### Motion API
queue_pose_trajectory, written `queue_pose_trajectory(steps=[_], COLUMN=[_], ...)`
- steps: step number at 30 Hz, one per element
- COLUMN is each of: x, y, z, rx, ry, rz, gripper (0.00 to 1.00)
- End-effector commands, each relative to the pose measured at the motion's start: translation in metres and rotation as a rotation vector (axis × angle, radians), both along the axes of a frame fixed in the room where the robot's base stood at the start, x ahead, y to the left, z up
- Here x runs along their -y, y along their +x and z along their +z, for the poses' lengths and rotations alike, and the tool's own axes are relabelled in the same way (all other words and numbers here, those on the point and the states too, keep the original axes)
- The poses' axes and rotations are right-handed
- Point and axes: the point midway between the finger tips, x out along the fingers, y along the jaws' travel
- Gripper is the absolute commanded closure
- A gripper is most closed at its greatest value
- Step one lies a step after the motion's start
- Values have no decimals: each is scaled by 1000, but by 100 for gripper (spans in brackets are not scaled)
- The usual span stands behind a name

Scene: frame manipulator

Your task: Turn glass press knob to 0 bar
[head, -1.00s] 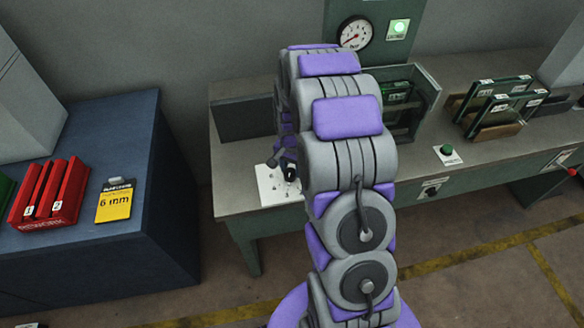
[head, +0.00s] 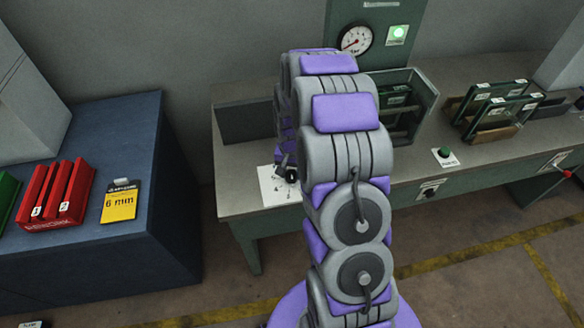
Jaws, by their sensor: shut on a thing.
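The pressure knob (head: 291,175) is a small dark shape on a white plate (head: 277,192) at the front left of the green-grey bench. My gripper (head: 286,168) is at the knob and shut on it, seen small and partly hidden behind my arm. The plate's markings are too small to read, so the knob's setting cannot be told. A round white pressure gauge (head: 355,41) with a red needle is on the green upright panel at the back. A lit green lamp (head: 398,33) is beside it.
A green push button (head: 445,153) and a dark rotary switch (head: 429,192) are to the right of my arm. Green-edged glass panes stand in a rack (head: 497,108).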

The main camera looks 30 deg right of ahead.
Motion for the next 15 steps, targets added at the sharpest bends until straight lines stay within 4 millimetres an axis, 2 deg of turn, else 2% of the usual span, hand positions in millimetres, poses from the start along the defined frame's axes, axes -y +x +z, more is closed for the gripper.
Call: queue_pose_trajectory(steps=[15], x=[-1], y=[1], z=[3], rx=[3], ry=[4], rz=[489], gripper=[87])
